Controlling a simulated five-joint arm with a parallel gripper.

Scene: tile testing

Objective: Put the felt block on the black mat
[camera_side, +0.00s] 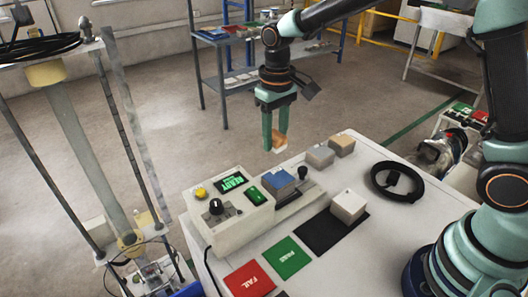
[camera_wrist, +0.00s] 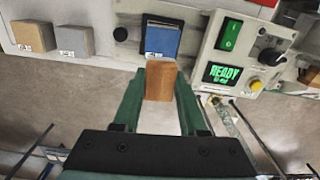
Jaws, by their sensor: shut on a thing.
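My gripper (camera_side: 275,146) is shut on an orange-brown block (camera_side: 280,141), held in the air near the bench's far edge. In the wrist view the block (camera_wrist: 160,80) sits between the two green fingers, just below the blue block in the picture. The black mat (camera_side: 318,236) lies flat on the white bench, with a pale block (camera_side: 349,205) at its right end. A blue block (camera_side: 278,182) sits on the tester; a grey block (camera_side: 320,156) and a tan block (camera_side: 342,145) stand at the back. I cannot tell by look which block is felt.
The tester (camera_side: 228,212) has a green screen, knobs and a lever. A red FAIL card (camera_side: 249,279) and a green card (camera_side: 286,257) lie left of the mat. A black ring (camera_side: 396,180) lies at the right. Bench space between mat and ring is clear.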

